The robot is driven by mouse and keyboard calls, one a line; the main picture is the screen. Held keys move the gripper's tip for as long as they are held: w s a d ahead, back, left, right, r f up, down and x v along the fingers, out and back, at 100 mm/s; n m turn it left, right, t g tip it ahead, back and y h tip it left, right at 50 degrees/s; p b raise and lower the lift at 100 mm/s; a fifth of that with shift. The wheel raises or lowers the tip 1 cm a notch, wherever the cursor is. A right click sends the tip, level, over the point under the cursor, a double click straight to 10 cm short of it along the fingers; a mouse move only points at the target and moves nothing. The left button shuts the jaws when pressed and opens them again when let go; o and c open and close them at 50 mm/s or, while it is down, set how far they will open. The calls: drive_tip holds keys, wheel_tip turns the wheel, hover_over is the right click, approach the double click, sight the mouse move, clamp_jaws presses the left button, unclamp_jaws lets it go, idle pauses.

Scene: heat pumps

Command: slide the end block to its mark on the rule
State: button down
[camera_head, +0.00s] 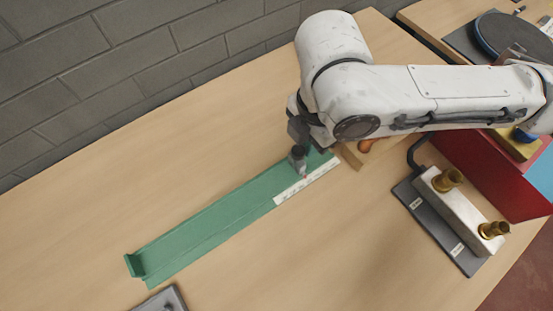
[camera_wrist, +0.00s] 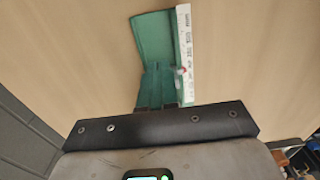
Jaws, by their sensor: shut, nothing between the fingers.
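A long green channel (camera_head: 200,228) lies diagonally on the wooden table, with a white printed rule (camera_head: 300,185) along its near edge at the upper-right end. A red mark shows on the rule in the wrist view (camera_wrist: 184,71). A green ridged block (camera_wrist: 157,82), close in colour to the channel, appears to sit in the channel just ahead of my gripper. In the head view my shut gripper (camera_head: 299,163) is low over the channel near the rule.
A white manifold with brass fittings (camera_head: 465,205) stands on a dark plate at the right. A red box (camera_head: 480,165) is behind it. A grey brick wall (camera_head: 120,75) borders the table. The front middle of the table is clear.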

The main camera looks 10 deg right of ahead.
sight(295, 151)
drive_tip(key=shift+s+a, duration=0.25)
drive_tip(key=shift+a, duration=0.35)
drive_tip(key=shift+s+a, duration=0.25)
drive_tip(key=shift+a, duration=0.3)
drive_tip(key=shift+s+a+p, duration=0.15)
drive_tip(key=shift+a+p, duration=0.15)
drive_tip(key=shift+a, duration=0.15)
drive_tip(key=shift+r, duration=0.1)
drive_tip(key=r+p, duration=0.4)
drive_tip(key=d+r+p, duration=0.1)
drive_tip(key=r+p, duration=0.1)
drive_tip(key=r, duration=0.1)
drive_tip(key=shift+w, duration=0.2)
drive_tip(key=shift+f, duration=0.1)
